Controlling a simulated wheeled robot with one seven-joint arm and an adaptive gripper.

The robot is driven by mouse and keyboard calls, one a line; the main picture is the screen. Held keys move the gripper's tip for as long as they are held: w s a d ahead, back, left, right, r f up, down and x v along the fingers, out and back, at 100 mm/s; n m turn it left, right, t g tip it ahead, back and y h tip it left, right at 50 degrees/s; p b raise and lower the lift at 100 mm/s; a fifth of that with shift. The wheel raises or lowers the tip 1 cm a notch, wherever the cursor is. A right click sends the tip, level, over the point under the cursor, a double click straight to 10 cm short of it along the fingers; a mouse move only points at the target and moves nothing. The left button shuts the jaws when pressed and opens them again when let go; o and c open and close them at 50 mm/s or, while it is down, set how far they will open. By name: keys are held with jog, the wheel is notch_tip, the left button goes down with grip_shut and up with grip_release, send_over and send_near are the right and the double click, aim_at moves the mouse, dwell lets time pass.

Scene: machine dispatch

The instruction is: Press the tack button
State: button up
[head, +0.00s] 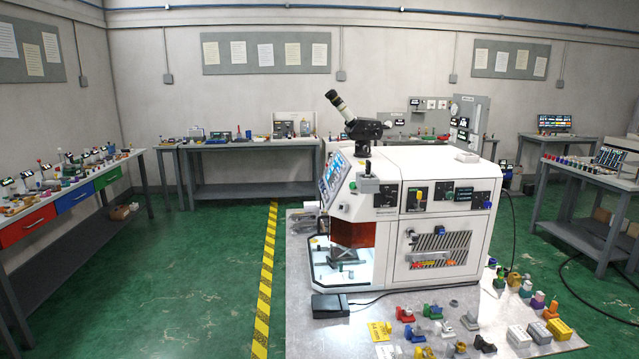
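A white bench-top machine (405,175) with a black microscope eyepiece on top stands on a grey table right of centre. Its slanted front carries a blue display panel (333,180), seen at a steep angle. Its side wall has black control plates, one with a yellow part (420,196). The labels are too small to read, so I cannot tell which control is the tack button. My gripper is not in view.
A black pedal box (330,306) with a cable lies on the grey table (300,338) before the machine. Several coloured small parts cover the table's front right. Benches line the left, back and right. Green floor is open left of a yellow striped line (266,275).

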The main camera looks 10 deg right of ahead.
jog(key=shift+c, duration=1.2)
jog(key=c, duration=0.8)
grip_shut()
